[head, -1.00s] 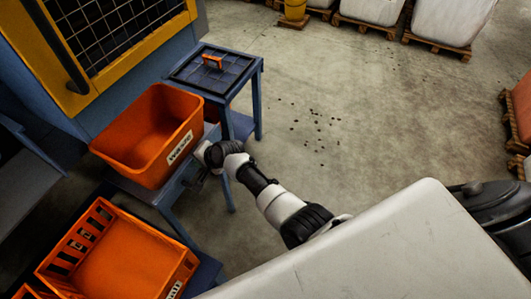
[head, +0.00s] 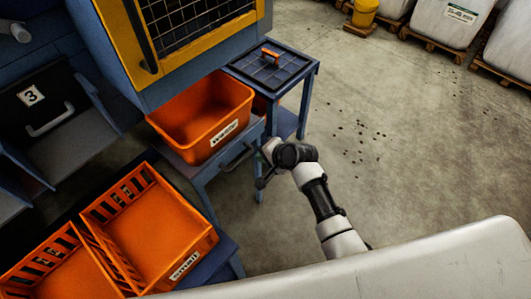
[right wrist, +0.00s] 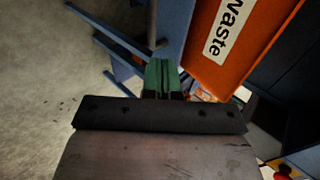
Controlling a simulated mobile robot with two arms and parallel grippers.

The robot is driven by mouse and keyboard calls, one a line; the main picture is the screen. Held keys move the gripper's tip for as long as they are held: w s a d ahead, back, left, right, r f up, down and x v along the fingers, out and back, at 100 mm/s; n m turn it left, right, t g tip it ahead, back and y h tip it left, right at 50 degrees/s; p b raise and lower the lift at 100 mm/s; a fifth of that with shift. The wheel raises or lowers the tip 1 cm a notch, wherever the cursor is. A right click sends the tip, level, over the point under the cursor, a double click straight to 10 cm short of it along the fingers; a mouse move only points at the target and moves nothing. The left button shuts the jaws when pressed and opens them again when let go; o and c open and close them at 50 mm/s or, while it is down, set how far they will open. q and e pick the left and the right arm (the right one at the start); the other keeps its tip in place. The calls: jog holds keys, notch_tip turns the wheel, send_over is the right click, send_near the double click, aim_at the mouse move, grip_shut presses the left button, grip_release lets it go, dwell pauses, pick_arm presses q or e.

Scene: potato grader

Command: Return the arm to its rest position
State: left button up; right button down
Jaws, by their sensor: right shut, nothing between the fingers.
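My right arm reaches up from the lower right in the head view. Its gripper (head: 265,165) is small and partly dark there, beside the front of the blue stand that holds the orange waste crate (head: 182,135). In the right wrist view the green fingers (right wrist: 160,76) are together with nothing between them. The waste crate's labelled wall (right wrist: 235,45) is to the upper right of the fingers in that view. I cannot tell the exact gap between the gripper and the stand. My left gripper is not in view.
A blue stand (head: 252,138) carries the waste crate. A blue table with a dark lidded top (head: 270,68) stands behind it. Orange slotted crates (head: 150,235), one labelled small, are at lower left. The yellow-framed machine (head: 150,45) rises at the back. Open concrete floor (head: 410,140) lies right.

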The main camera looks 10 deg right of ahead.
jog(key=s+d+f+n+g+h, duration=0.2)
jog(key=s+d+f+n, duration=0.1)
jog(key=s+f, duration=0.7)
jog(key=s+d+f+n+g+h, duration=0.15)
jog(key=s+d+f, duration=0.25)
jog(key=s+f, duration=0.7)
jog(key=s+d+f+n+g, duration=0.1)
jog(key=s+f, duration=0.3)
jog(key=s, duration=0.4)
jog(key=s+d+f+n+g+h, duration=0.1)
jog(key=s+d+f+n, duration=0.3)
jog(key=s, duration=0.5)
jog(key=s+d+f+n+g+h, duration=0.1)
jog(key=s+d+f+n, duration=0.1)
jog(key=s, duration=0.6)
notch_tip(320, 180, down, 3)
jog(key=shift+s+d+r+n, duration=0.15)
jog(key=shift+s+n, duration=0.15)
jog(key=shift+n, duration=0.35)
